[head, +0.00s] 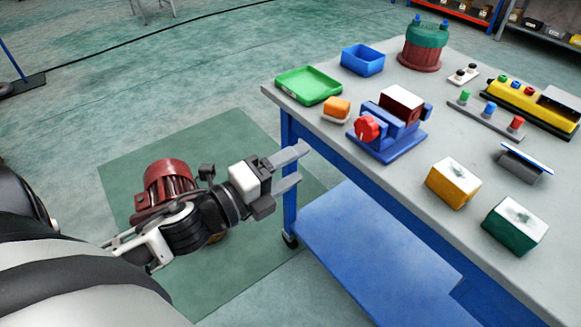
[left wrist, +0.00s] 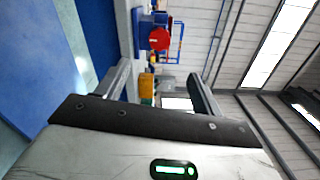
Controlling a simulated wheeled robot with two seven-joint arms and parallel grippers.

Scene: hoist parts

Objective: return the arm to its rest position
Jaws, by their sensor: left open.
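My left gripper (head: 291,167) is open and empty in the head view. It hangs in the air beside the near left end of the workbench (head: 313,120), apart from it. In the left wrist view its two fingers (left wrist: 158,82) stand apart with nothing between them that they touch. The left arm comes in from the left. My right gripper is in neither view.
The bench holds a blue vise (head: 385,145) with a red knob, a green tray (head: 308,85), a blue bin (head: 363,60), and yellow and green blocks (head: 453,185). A dark red motor (head: 168,182) stands on the floor mat (head: 120,180) behind my arm.

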